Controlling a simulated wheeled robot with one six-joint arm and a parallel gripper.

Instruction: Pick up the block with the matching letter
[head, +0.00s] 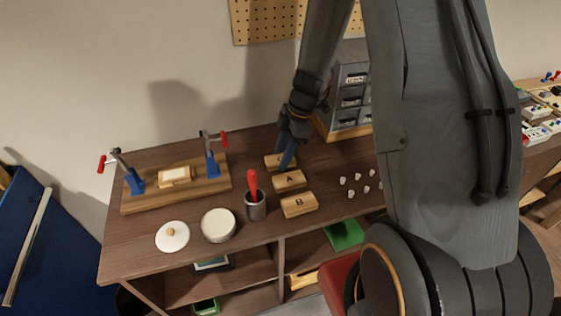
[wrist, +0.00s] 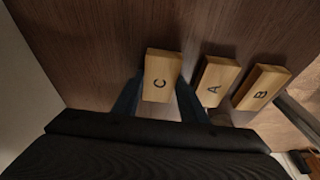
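Three wooden blocks with dark letters lie in a row on the brown bench (head: 135,245). Block C (head: 273,159) is farthest back, block A (head: 289,180) is in the middle and block B (head: 299,206) is nearest. The wrist view also shows block C (wrist: 162,75), block A (wrist: 216,82) and block B (wrist: 262,87). My gripper (head: 287,157) is low at block C and partly hides it. In the wrist view, the blue fingers of my gripper (wrist: 160,106) stand apart, one on each side of block C. I cannot tell whether they touch it.
A metal cup (head: 256,209) with a red-handled tool stands left of the blocks. A round white container (head: 218,225) and a white lid (head: 172,236) lie farther left. A wooden clamp board (head: 205,190) is behind them. Small white pieces (head: 356,186) lie right, near a grey drawer cabinet (head: 352,94).

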